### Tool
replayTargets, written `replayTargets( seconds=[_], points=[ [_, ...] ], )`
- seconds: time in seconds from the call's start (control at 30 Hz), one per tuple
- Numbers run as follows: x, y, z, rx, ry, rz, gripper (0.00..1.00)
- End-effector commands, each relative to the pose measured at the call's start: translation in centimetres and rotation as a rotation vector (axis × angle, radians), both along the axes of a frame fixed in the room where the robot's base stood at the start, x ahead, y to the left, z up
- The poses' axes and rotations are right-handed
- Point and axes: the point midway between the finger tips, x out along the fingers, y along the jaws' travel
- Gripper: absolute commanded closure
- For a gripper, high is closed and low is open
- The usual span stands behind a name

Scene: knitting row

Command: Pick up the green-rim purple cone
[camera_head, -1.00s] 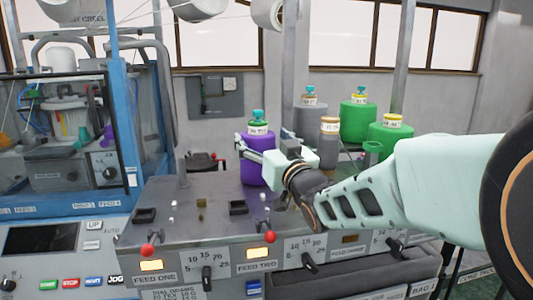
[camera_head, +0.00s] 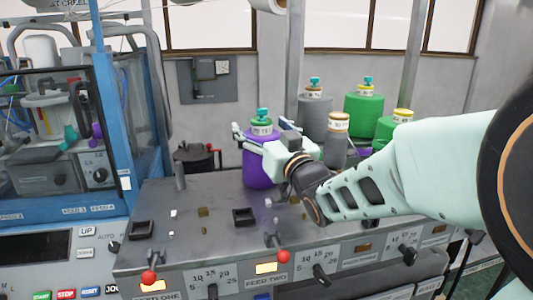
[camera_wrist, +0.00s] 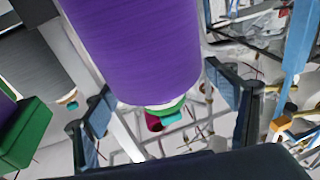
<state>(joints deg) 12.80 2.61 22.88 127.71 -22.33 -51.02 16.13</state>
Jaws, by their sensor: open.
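The green-rim purple cone (camera_head: 258,170) stands upright on the grey machine top, with a green rim, a white label and a teal cap at its top. My gripper (camera_head: 263,132) reaches in from the right, its open fingers at either side of the cone's upper part. In the wrist view the purple cone (camera_wrist: 135,45) appears upside down, its green rim near the two spread fingers (camera_wrist: 172,112). I cannot tell whether either finger touches it.
To the right stand grey cones (camera_head: 313,115) and green cones (camera_head: 364,115), close to my arm. A blue-framed machine (camera_head: 107,120) stands at left. Red-knobbed levers (camera_head: 283,257) rise along the front panel.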

Motion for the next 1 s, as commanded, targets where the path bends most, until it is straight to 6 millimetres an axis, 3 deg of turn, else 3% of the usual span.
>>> replayTargets(
  seconds=[0.1, 0.8, 1.0],
  points=[
    [-0.01, 0.00, -0.02, 0.000, 0.000, 0.000, 0.21],
    [0.02, -0.01, -0.25, -0.002, 0.005, -0.001, 0.98],
    [0.00, 0.02, -0.28, -0.003, 0.005, 0.000, 1.00]
  ],
)
